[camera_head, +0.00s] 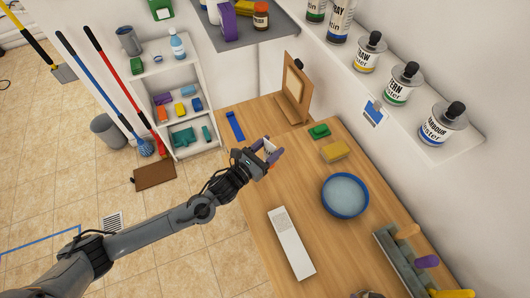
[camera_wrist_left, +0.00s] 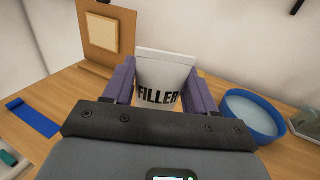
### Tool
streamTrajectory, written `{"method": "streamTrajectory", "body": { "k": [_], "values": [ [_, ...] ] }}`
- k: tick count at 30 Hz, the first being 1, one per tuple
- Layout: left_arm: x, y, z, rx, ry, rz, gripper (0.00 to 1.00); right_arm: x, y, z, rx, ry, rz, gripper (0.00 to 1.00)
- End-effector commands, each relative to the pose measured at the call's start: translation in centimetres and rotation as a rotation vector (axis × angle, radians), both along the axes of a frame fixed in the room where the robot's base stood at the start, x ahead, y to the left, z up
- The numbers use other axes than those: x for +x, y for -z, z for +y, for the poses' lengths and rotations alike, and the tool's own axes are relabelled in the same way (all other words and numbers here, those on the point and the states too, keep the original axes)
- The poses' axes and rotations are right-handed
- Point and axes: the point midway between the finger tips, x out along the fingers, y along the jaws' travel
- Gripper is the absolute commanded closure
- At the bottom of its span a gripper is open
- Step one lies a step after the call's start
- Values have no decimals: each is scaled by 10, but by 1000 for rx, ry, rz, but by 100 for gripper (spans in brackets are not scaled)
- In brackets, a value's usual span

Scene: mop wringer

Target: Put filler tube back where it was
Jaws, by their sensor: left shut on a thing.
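The filler tube (camera_wrist_left: 166,76) is white with black "FILLER" lettering and fills the space between my fingers in the left wrist view. In the head view only a small pale part of it (camera_head: 269,146) shows at my fingertips. My left gripper (camera_head: 271,151) has purple fingers and is shut on the tube, over the back-left part of the wooden table (camera_head: 325,235). The tube looks upright in the wrist view; its lower end is hidden by my gripper. I cannot tell its exact height above the table. My right gripper is not in view.
A wooden easel (camera_head: 293,90) and a blue strip (camera_head: 235,125) are behind my gripper. A green block (camera_head: 319,131), a yellow sponge (camera_head: 334,151), a blue bowl (camera_head: 345,197) and a white panel (camera_head: 291,243) are on the table. A wall shelf (camera_head: 470,143) holds several tins.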

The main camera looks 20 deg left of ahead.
Motion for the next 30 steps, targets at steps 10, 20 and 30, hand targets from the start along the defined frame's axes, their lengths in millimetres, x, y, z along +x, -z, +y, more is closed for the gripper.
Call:
{"method": "streamTrajectory", "body": {
  "k": [10,20,30],
  "values": [
    [4,16,15,-2,0,0,73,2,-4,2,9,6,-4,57],
    [4,48,15,-2,0,-1,73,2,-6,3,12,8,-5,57],
    [4,51,15,-1,0,-2,73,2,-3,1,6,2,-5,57]
  ]
}}
